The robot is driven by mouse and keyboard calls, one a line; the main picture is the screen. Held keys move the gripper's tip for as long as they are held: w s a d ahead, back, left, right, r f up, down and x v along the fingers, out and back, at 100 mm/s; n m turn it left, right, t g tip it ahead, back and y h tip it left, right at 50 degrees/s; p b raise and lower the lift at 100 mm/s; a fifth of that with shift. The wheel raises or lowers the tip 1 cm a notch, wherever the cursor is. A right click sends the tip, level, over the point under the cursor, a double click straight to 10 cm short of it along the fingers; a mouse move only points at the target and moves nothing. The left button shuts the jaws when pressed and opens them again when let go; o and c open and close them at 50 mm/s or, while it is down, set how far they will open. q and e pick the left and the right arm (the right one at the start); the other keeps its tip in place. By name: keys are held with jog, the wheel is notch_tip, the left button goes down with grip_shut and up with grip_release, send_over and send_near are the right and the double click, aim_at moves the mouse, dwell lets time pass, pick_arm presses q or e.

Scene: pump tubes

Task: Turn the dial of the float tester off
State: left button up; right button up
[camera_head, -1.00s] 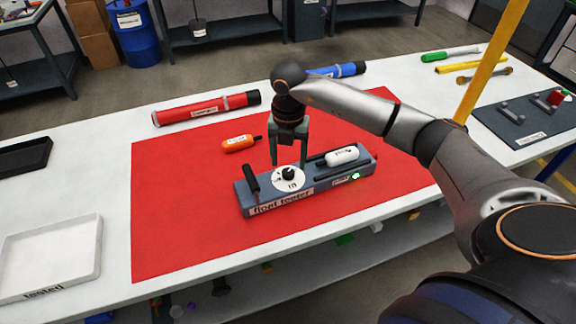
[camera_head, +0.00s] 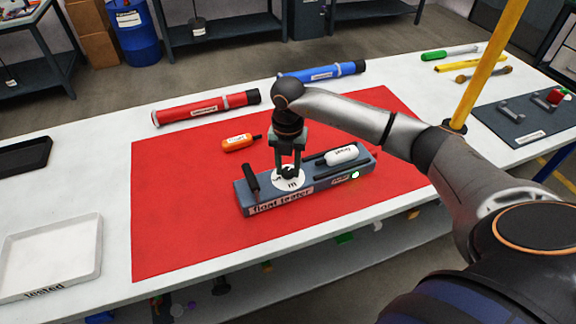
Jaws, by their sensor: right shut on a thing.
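The float tester (camera_head: 300,192) is a grey-blue box with its name on the front, standing on the red mat (camera_head: 190,225). Its round white dial plate (camera_head: 291,184) has a black knob, now mostly hidden by my right gripper. My right gripper (camera_head: 289,172) points down over the dial and is shut on the knob. A white float (camera_head: 342,155) lies on the right part of the tester. A small pale green light (camera_head: 355,175) shows on the tester's front right. My left gripper is not in view.
An orange float (camera_head: 238,143) lies behind the tester on the mat. A red tube (camera_head: 205,108) and a blue tube (camera_head: 325,72) lie along the back. A white tray (camera_head: 52,250) marked "tested" and a black tray (camera_head: 22,155) stand at left. The mat's front left is clear.

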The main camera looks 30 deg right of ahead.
grip_shut()
